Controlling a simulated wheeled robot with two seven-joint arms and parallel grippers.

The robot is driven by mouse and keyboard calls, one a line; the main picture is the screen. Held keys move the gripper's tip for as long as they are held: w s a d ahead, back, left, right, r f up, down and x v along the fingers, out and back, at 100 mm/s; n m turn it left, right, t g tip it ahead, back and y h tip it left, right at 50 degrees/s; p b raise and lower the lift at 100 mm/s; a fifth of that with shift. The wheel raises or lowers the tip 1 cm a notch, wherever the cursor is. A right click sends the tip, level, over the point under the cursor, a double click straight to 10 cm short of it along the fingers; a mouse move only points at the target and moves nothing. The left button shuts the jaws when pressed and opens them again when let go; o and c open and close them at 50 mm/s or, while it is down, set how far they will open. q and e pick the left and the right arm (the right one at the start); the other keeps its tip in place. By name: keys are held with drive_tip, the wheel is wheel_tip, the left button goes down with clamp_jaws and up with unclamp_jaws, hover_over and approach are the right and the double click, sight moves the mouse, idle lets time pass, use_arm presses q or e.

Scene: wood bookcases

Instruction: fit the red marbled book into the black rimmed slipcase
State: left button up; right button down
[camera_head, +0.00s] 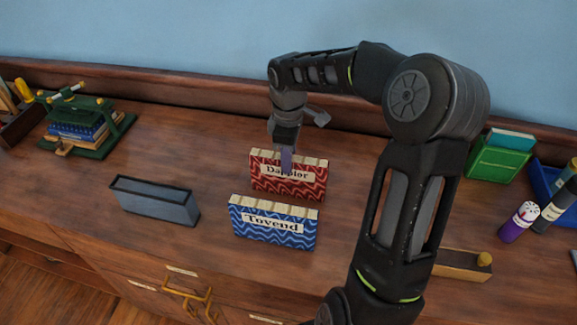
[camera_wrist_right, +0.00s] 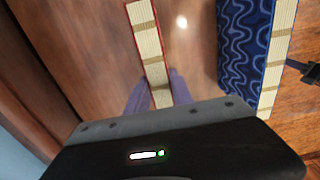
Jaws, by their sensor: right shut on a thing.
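The red marbled book (camera_head: 289,183), labelled "Dappior", stands upright on the wooden desk top. My right gripper (camera_head: 286,158) comes down over its top edge and is shut on it, one finger showing across the label. In the right wrist view the book's cream page edge (camera_wrist_right: 145,45) runs between the two fingers (camera_wrist_right: 155,92). The black rimmed slipcase (camera_head: 156,201) is a grey-blue box left of the books, with its open side facing up; its inside looks dark. My left gripper is not in view.
A blue marbled book (camera_head: 273,222), labelled "Tovend", stands just in front of the red one; it also shows in the right wrist view (camera_wrist_right: 245,45). A green book press (camera_head: 90,130) is at far left, a green box (camera_head: 499,158) at right. Desk between slipcase and books is clear.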

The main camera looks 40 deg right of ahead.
wheel_tip(320, 180, up, 10)
drive_tip(key=shift+b, duration=0.4)
drive_tip(key=shift+r, duration=0.1)
idle(0.7)
